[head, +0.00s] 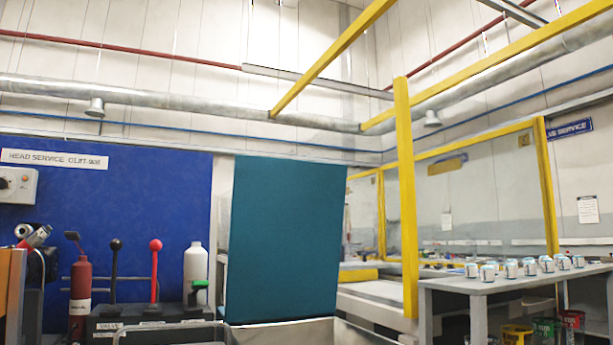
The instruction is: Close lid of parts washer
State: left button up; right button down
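The parts washer lid (285,240) is a large teal panel in the middle of the head view. It stands raised, close to upright. The washer's pale metal body (285,332) shows just below it at the bottom edge, and most of it is out of frame. Neither of my grippers is in view.
Left of the lid stand a white bottle (196,274), a red-knobbed lever (155,275), a black-knobbed lever (114,270) and a red bottle (80,284). A grey bench (450,285) with several cans is at right. A yellow post (405,200) rises between lid and bench.

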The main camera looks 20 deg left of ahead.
aim_at(286, 224)
jog(key=i+j+z, duration=0.1)
jog(key=j+z, duration=0.25)
jog(key=j, duration=0.25)
jog(key=j+z, duration=0.35)
jog(key=j, duration=0.2)
